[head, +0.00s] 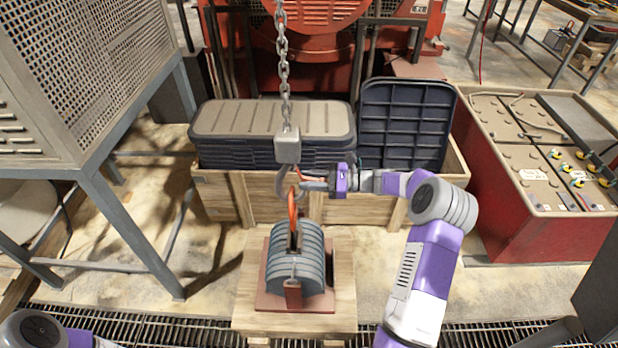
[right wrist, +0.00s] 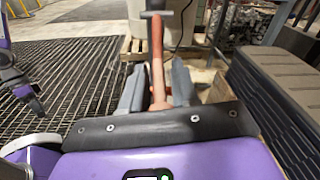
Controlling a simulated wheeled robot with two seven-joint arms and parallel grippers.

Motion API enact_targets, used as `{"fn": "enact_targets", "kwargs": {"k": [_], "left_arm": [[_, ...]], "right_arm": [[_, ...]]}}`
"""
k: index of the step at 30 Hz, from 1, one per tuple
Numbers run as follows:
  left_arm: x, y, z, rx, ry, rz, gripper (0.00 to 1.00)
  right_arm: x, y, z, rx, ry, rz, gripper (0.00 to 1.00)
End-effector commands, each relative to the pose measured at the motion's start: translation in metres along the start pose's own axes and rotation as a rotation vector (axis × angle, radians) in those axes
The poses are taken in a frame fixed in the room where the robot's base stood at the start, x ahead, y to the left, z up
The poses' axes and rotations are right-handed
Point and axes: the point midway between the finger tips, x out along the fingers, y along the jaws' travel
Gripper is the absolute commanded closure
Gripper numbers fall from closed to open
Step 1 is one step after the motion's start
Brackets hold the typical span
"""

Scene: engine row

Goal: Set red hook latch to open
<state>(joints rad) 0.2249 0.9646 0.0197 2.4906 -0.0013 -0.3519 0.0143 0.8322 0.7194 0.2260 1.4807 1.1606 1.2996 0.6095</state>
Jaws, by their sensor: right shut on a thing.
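The grey hook (head: 282,184) hangs from a block on a chain. Its slim red latch (head: 308,177) shows beside my right gripper (head: 312,186), which comes in from the right. In the right wrist view the red latch (right wrist: 157,55) runs upright between the two grey fingers of my right gripper (right wrist: 158,88), which is shut on it. The latch's exact angle against the hook tip is hard to tell. What seems to be my left gripper (right wrist: 22,82) shows dark at the left edge of the right wrist view; its fingers are unclear.
An orange ring (head: 293,215) on a grey ribbed load (head: 296,262) stands just below the hook, on a wooden stand (head: 246,300). Behind are a wooden crate (head: 218,200) with dark stacked lids (head: 272,120) and a red battery box (head: 520,225) at right.

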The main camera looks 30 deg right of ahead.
Motion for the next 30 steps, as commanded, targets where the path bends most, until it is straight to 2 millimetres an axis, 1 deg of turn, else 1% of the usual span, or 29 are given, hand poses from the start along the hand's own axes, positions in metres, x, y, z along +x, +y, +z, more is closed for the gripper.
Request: {"fn": "enact_targets", "kwargs": {"k": [1, 9, 15, 22, 30], "left_arm": [[-0.011, 0.004, 0.0, 0.0, 0.0, 0.0, 0.57], [-0.053, 0.02, 0.002, 0.0, 0.001, 0.0, 0.57], [-0.082, 0.031, 0.004, 0.0, 0.0, 0.0, 0.57], [-0.104, 0.039, 0.004, 0.0, 0.0, 0.0, 0.57], [-0.114, 0.043, 0.005, 0.0, 0.0, 0.0, 0.57]], "right_arm": [[-0.002, -0.001, 0.006, -0.001, 0.029, 0.005, 1.0], [-0.012, -0.004, 0.017, -0.014, 0.215, 0.04, 1.0], [-0.018, -0.005, 0.024, -0.023, 0.357, 0.067, 1.0], [-0.022, -0.007, 0.028, -0.032, 0.481, 0.09, 1.0], [-0.024, -0.007, 0.029, -0.035, 0.548, 0.101, 1.0]]}}
